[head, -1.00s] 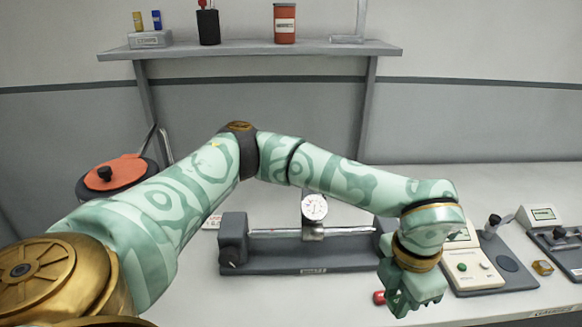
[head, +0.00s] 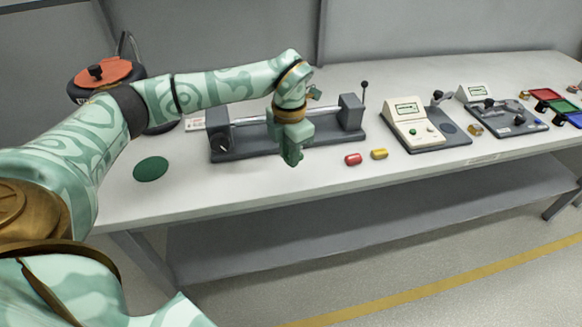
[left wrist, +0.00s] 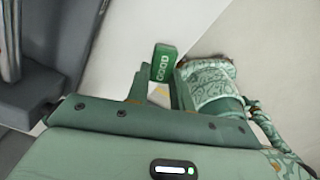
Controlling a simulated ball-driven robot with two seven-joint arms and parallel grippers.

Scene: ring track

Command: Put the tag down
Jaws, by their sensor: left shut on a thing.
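My left gripper (head: 291,145) is over the front of the long dark bench fixture (head: 225,150), above the table. In the left wrist view, it is shut on a green tag (left wrist: 165,62) with pale lettering that seems to read "GOOD". The tag sticks out past the fingers, over the pale tabletop. In the head view the tag is hard to tell apart from the green fingers. My right gripper is not in view.
A flat green disc (head: 150,169) lies on the table at left. A red piece (head: 353,159) and a yellow piece (head: 379,154) lie right of my gripper. A cream device (head: 411,120) stands farther right. The front strip between disc and red piece is clear.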

